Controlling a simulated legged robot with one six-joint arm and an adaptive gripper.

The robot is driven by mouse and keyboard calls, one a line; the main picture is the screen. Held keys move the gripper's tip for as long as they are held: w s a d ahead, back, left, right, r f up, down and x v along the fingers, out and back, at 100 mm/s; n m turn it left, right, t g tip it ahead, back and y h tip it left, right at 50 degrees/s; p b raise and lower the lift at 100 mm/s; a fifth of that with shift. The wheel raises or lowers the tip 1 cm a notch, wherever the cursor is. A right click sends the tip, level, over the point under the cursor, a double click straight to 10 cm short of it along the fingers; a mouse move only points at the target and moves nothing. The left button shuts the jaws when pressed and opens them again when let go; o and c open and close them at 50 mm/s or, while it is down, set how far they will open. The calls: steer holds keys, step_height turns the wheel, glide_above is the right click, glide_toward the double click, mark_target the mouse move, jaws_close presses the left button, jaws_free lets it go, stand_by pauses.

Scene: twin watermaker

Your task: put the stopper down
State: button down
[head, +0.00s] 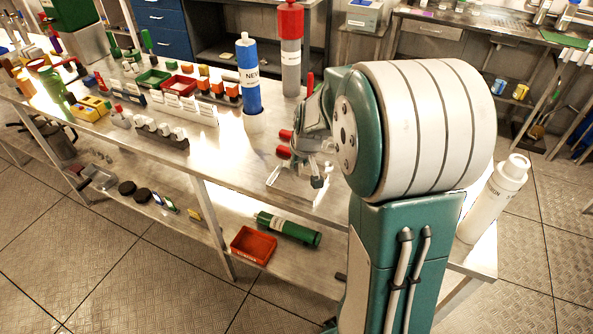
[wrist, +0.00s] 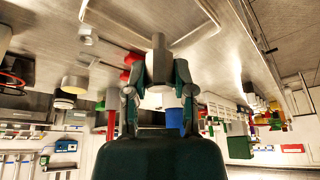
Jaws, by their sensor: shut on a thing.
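My gripper (wrist: 160,74) is shut on a small grey piece, which I take to be the stopper (wrist: 158,60), between its fingertips in the wrist view. In the head view my gripper (head: 314,158) is low over the steel bench top (head: 232,158), beside two red knobs (head: 284,153) and a pale, clear-looking stand (head: 297,186). My arm and fingers hide most of the stopper there. I cannot tell whether it touches the bench or the stand.
A blue cylinder (head: 248,80) and a grey cylinder with a red top (head: 290,50) stand behind my gripper. A white bottle (head: 493,200) stands at the bench's right end. Small blocks and trays (head: 179,85) crowd the left; bare bench lies left of the gripper.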

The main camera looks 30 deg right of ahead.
steer(key=w+f, duration=0.1)
steer(key=w+d+f, duration=0.1)
steer(key=f, duration=0.1)
steer(key=shift+w, duration=0.2)
step_height(320, 180, down, 3)
steer(key=shift+f, duration=0.1)
steer(key=shift+c, duration=2.2)
jaws_free()
